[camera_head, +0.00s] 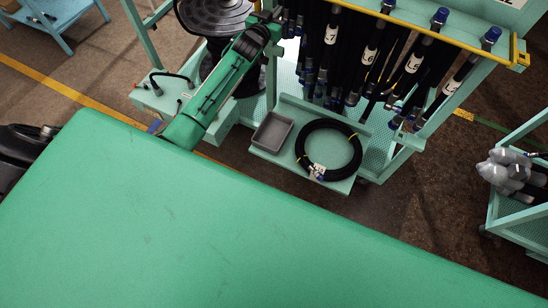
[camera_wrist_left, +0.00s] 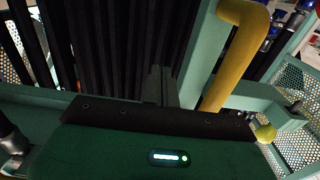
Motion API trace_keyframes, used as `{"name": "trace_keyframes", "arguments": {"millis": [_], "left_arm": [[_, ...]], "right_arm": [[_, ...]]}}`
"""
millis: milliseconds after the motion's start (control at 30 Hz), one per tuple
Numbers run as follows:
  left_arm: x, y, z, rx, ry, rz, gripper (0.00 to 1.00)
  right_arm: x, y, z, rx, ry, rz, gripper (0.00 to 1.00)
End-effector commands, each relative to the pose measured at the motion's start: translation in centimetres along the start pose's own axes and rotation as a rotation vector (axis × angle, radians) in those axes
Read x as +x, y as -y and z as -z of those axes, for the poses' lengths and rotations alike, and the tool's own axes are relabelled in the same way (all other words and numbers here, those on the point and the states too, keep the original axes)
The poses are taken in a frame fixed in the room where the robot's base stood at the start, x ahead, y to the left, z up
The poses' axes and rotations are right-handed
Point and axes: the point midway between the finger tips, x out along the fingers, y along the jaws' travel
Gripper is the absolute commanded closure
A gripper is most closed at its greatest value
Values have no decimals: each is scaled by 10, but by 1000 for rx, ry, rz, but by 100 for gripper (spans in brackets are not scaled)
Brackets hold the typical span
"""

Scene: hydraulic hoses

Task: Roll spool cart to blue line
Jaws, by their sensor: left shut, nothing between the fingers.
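A teal cart (camera_head: 150,98) with a black spool (camera_head: 212,14) on it stands at the upper left of the head view. My left arm reaches up across this cart. My left gripper (camera_head: 272,17) is at the arm's far end, beside the spool and a hose rack. In the left wrist view its dark fingers (camera_wrist_left: 160,86) are together with nothing between them. A thick yellow bar (camera_wrist_left: 238,62) is to their right, apart from them. A small blue mark (camera_head: 155,126) shows on the floor near the arm; I cannot tell whether it is the blue line. My right gripper is out of view.
The hose rack (camera_head: 378,160) has numbered black hoses (camera_head: 370,55), a yellow rail (camera_head: 460,40), a grey tray (camera_head: 272,132) and a coiled hose (camera_head: 328,126). Another cart (camera_head: 494,207) with grey items stands right. A yellow floor line (camera_head: 60,75) runs at left. Brown floor is clear between rack and right cart.

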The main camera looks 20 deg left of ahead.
Motion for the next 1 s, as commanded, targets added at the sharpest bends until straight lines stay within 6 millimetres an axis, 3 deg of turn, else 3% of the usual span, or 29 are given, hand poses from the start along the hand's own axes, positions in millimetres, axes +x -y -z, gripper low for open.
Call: {"name": "trace_keyframes", "arguments": {"millis": [1000], "left_arm": [[0, 18, -1, 0, 1, -1, 100]], "right_arm": [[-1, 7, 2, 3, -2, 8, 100]]}}
